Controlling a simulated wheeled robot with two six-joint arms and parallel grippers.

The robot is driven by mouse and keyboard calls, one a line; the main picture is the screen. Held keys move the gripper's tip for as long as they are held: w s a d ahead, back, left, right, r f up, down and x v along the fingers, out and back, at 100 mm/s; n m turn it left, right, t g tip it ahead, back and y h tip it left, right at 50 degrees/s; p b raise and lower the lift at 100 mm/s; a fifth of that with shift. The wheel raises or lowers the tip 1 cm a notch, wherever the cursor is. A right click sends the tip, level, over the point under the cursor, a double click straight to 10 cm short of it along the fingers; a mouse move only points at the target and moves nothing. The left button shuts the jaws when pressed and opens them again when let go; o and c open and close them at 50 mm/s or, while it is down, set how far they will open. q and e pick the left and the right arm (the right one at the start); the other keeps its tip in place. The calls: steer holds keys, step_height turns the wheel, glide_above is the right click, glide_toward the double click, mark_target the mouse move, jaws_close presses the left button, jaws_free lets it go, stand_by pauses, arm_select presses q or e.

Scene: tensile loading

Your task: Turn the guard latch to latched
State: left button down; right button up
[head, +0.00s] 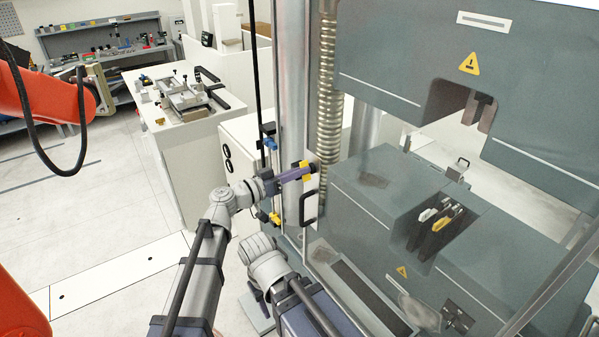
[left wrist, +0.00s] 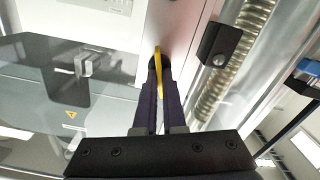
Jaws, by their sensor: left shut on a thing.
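The guard latch (head: 306,170) is a small yellow lever with a dark pivot, on the metal upright of the test machine's guard. My left gripper (head: 298,174) reaches it from the left with its purple fingers. In the left wrist view the fingers (left wrist: 158,88) are shut on the yellow latch (left wrist: 158,62), which stands edge-on between them and sticks out past their tips. Part of the latch is hidden by the fingers. The clear guard panel (head: 375,175) is in front of the machine. My right gripper is not in view.
A black guard handle (head: 308,208) sits just below the latch; a black bracket (left wrist: 214,44) shows beside it in the wrist view. A ribbed metal column (head: 327,100) stands behind. The white bench (head: 185,135) with fixtures is at left. Floor between is clear.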

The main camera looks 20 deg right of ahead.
arm_select(q)
steer(key=n, duration=1.3)
steer(key=shift+w+a+f+n, duration=0.15)
steer(key=shift+f+n, duration=0.1)
steer(key=shift+n, duration=0.45)
steer(key=c, duration=1)
jaws_free()
steer(key=v, duration=0.7)
steer(key=shift+a, duration=0.3)
